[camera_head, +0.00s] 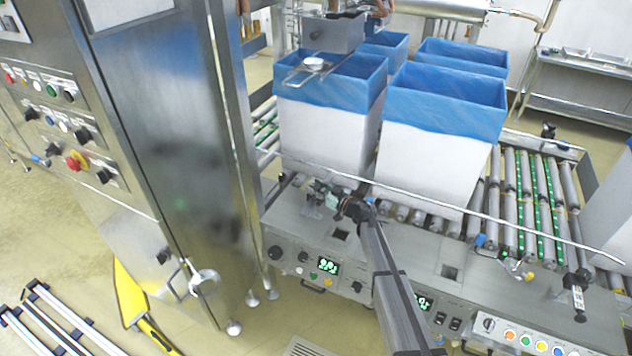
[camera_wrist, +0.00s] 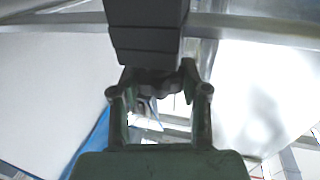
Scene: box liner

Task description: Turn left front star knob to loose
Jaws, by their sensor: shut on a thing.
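The left front star knob is dark and small, at the front rail of the conveyor, and my gripper mostly hides it in the head view. My gripper (camera_head: 345,205) reaches it from the front right, its fingers closed around it. In the wrist view my gripper (camera_wrist: 156,82) has its two fingers on either side of a dark lobed piece, the star knob (camera_wrist: 152,86). How far the knob is turned cannot be told.
Blue-lined white boxes (camera_head: 440,145) stand on the roller conveyor behind the rail. A thin guide rail (camera_head: 480,212) runs past my gripper. A control panel (camera_head: 318,268) lies below it. A steel cabinet (camera_head: 170,130) stands at left. Another clamp (camera_head: 512,264) sits farther right.

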